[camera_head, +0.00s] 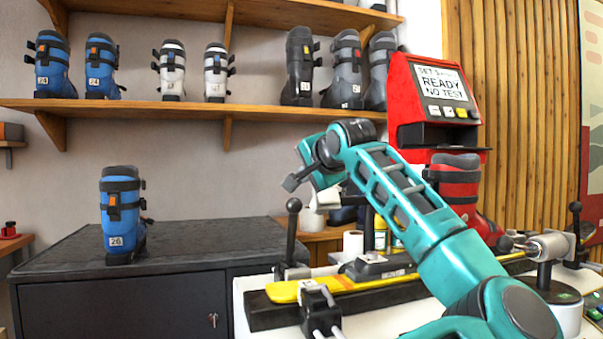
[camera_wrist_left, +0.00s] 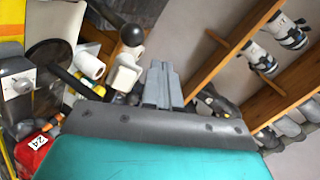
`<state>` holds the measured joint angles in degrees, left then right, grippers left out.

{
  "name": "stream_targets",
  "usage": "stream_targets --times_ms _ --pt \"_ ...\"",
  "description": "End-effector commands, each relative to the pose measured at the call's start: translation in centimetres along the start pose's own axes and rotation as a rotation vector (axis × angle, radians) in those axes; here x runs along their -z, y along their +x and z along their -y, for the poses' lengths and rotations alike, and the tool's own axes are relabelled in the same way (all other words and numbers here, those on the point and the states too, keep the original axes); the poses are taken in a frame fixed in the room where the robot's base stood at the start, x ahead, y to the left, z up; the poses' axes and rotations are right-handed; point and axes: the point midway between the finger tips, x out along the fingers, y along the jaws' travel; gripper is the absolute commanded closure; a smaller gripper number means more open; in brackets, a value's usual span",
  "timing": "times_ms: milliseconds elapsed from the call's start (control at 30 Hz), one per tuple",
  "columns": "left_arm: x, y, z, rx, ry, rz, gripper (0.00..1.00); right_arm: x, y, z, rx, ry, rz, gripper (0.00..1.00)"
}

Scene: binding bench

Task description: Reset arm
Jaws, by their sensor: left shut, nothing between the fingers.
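My left gripper (camera_head: 291,182) is at the end of the teal arm, which rises from the lower right in the head view and bends down at its wrist. It hangs in the air just above the black ball-topped lever (camera_head: 294,206) in the picture. In the left wrist view its grey fingers (camera_wrist_left: 161,70) lie together, shut and empty. White rolls (camera_wrist_left: 89,65) and a black ball knob (camera_wrist_left: 131,35) show beyond the fingers. I see no right gripper in either view.
A yellow ski (camera_head: 285,291) lies on the bench below the arm. A red display machine (camera_head: 405,90) and a red boot (camera_head: 455,185) stand behind the arm. A blue boot (camera_head: 121,215) stands on the dark cabinet (camera_head: 65,262), otherwise clear. Shelves (camera_head: 130,105) hold several boots.

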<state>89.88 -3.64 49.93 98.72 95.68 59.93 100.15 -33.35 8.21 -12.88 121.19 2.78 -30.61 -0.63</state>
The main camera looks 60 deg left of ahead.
Motion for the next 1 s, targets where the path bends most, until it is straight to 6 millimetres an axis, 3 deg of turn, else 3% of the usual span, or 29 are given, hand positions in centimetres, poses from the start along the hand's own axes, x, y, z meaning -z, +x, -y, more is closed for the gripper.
stream_targets --times_ms 200,833,1000 --pt "-1.0 -1.1 0.6 0.000 -0.001 -0.001 1.00 0.1 0.0 0.0 0.000 0.000 -0.003 0.57" --pt "-1.1 -1.1 0.6 0.005 0.006 0.003 1.00 -0.2 0.0 0.0 0.000 0.000 0.002 0.57" --pt "-1.9 -1.3 0.9 0.128 0.182 0.082 1.00 -0.2 0.0 0.0 0.000 0.000 0.003 0.57"
